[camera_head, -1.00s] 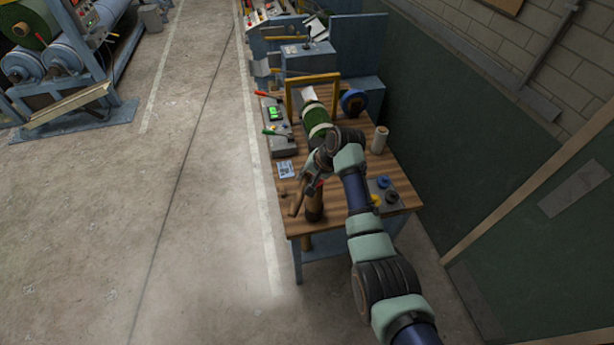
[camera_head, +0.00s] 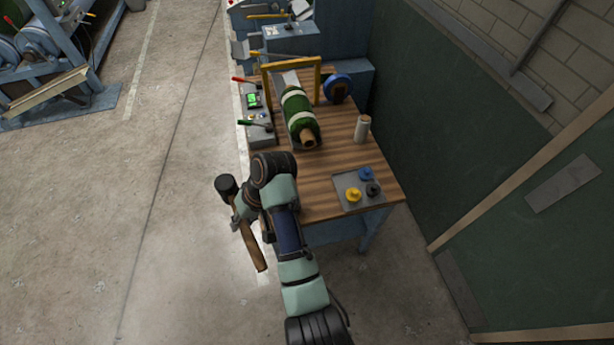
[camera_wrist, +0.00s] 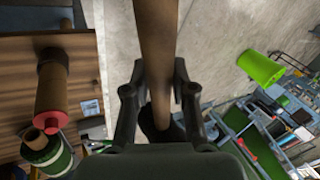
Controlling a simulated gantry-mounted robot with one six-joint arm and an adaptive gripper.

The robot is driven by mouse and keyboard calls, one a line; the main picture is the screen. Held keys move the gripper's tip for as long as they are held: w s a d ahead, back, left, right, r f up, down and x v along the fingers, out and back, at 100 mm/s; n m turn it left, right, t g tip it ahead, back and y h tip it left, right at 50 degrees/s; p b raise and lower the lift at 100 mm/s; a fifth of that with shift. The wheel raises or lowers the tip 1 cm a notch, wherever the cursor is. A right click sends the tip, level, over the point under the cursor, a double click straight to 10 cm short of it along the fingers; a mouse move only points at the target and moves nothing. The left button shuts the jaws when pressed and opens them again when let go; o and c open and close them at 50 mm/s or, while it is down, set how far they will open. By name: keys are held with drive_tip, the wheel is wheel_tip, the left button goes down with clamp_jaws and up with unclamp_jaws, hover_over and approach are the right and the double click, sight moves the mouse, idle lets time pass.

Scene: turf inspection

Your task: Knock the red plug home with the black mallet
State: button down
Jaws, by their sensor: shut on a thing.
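My gripper (camera_head: 243,212) is shut on the wooden handle of the black mallet (camera_head: 227,187), out past the left edge of the workbench. In the wrist view the handle runs up between the fingers of my gripper (camera_wrist: 159,92), and the dark head shows partly below them. The red plug (camera_wrist: 50,122) sits at one end of a brown tube (camera_wrist: 52,85). It is apart from the mallet. How deep it sits cannot be told. In the head view my arm hides the tube and plug.
The workbench (camera_head: 335,200) holds a green turf roll (camera_head: 300,115), a control box (camera_head: 257,122), a pale roll (camera_head: 362,129) and a grey tray (camera_head: 352,205) with blue, yellow and black knobs. A green wall stands at the right.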

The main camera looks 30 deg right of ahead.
drive_tip(key=shift+r, duration=0.1)
wheel_tip(320, 180, up, 7)
drive_tip(key=p, duration=0.4)
drive_tip(key=shift+w, duration=0.1)
drive_tip(key=w+d+f+b, duration=0.2)
drive_tip(key=d+f+b, duration=0.65)
drive_tip(key=b, duration=0.35)
drive_tip(key=w+d+f+b, duration=0.3)
drive_tip(key=d+f+b, duration=0.55)
drive_tip(key=b, duration=0.35)
wheel_tip(320, 180, up, 8)
drive_tip(key=p, duration=0.8)
drive_tip(key=shift+s+a+f, duration=0.15)
drive_tip(key=shift+a+f, duration=0.05)
